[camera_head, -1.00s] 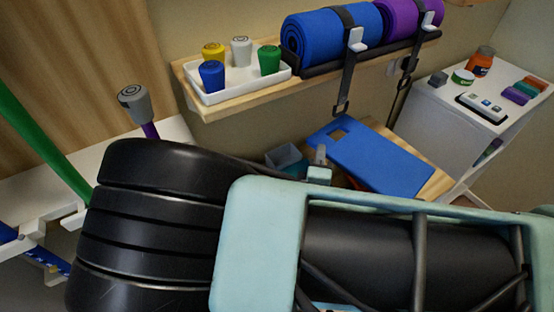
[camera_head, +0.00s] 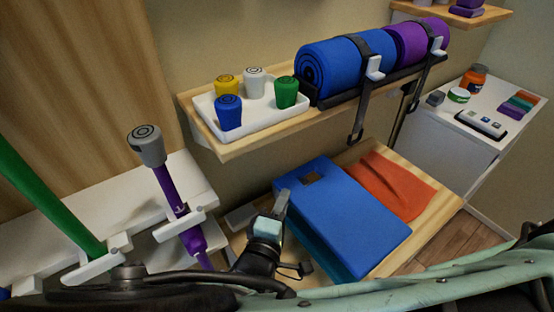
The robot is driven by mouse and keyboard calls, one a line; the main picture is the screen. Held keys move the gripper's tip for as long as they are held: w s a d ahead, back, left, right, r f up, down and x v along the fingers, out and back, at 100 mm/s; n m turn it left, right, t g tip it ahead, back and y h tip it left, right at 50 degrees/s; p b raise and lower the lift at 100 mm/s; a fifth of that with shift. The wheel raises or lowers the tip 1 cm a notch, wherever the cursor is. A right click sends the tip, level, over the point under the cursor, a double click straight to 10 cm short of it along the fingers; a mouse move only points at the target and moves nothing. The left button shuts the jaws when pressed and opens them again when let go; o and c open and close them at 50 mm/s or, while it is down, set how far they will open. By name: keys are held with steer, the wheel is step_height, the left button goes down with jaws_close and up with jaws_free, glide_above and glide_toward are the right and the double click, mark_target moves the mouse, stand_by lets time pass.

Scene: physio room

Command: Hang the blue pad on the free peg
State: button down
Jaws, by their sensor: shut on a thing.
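The blue pad (camera_head: 352,222) is a flat rectangle with a small rectangular hole near its far left corner. It lies tilted in the picture over the low wooden surface (camera_head: 440,215). My gripper (camera_head: 280,208) is at the pad's left edge, shut on it; the exact finger contact is small and partly hidden. A teal thing (camera_head: 318,250) shows below the pad's left edge. I cannot tell whether the pad touches it or hangs above it. I cannot make out a free peg in this view.
An orange cloth (camera_head: 395,183) lies beyond the pad. Above is a wooden shelf (camera_head: 228,151) with a white tray (camera_head: 262,120) of coloured knobs and strapped blue (camera_head: 335,68) and purple rolls (camera_head: 408,42). Purple (camera_head: 166,185) and green poles (camera_head: 50,208) stand left. A white cabinet (camera_head: 450,140) stands right.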

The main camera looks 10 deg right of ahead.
step_height(320, 180, down, 9)
steer(key=b, duration=0.6)
steer(key=shift+f, duration=0.1)
steer(key=c, duration=1.4)
jaws_free()
steer(key=shift+o, duration=0.2)
steer(key=shift+f+b, duration=0.15)
steer(key=shift+b, duration=0.3)
